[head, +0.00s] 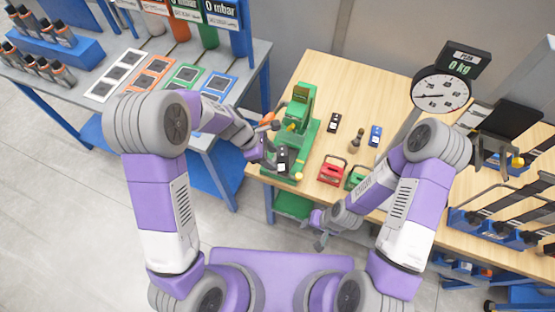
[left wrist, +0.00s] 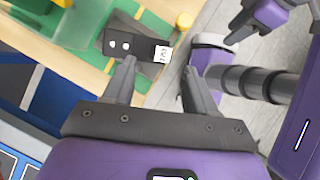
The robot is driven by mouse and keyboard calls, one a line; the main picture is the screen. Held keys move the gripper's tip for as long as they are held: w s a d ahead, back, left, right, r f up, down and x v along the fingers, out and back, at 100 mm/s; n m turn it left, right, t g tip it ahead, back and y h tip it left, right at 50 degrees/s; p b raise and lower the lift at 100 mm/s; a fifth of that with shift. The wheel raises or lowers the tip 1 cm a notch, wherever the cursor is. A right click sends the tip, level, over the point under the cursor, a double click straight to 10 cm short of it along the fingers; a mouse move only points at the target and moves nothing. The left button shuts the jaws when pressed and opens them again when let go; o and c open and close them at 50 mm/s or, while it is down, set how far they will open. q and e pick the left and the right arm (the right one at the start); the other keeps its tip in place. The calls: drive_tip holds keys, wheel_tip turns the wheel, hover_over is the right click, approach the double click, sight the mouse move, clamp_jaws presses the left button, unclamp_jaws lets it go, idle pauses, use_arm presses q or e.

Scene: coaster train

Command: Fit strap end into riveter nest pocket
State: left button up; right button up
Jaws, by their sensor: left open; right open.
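A green riveter (head: 300,108) stands on the wooden table, with a long green base. A dark strap end (head: 283,154) with a white label lies at the near end of that base. The left wrist view shows the strap end (left wrist: 118,43) with two light round spots and its label to the right. My left gripper (left wrist: 158,68) is open, with one finger at the strap end's near edge and the other off to its right; contact is unclear. In the head view, my left gripper (head: 270,160) is beside the strap end. My right gripper (head: 319,231) is open and empty near the table's front edge. The nest pocket is not clearly visible.
A black labelled piece (head: 334,122), a blue labelled piece (head: 375,135), a red carrier (head: 332,173) and a green carrier (head: 355,179) are to the right. A dial scale (head: 440,91) stands at the right. Coloured frames lie on the grey table (head: 145,55).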

use_arm(q)
drive_tip(key=v, duration=0.6)
drive_tip(key=s+a+f+m+g+y, duration=0.1)
drive_tip(key=s+a+f+m, duration=0.1)
drive_tip(key=s+f+m, duration=0.35)
drive_tip(key=s+a+f+m+y, duration=0.2)
drive_tip(key=a+f, duration=0.1)
drive_tip(key=f, duration=0.6)
drive_tip(key=s+d+f+m+t+h, duration=0.1)
drive_tip(key=s+d+f+m, duration=0.2)
drive_tip(key=s+f+m, duration=0.3)
drive_tip(key=s+m+p, duration=0.1)
drive_tip(key=s+m, duration=0.1)
drive_tip(key=s, duration=0.1)
drive_tip(key=shift+d+f+m, duration=0.3)
drive_tip(key=shift+d+m, duration=0.05)
drive_tip(key=shift+s, duration=0.1)
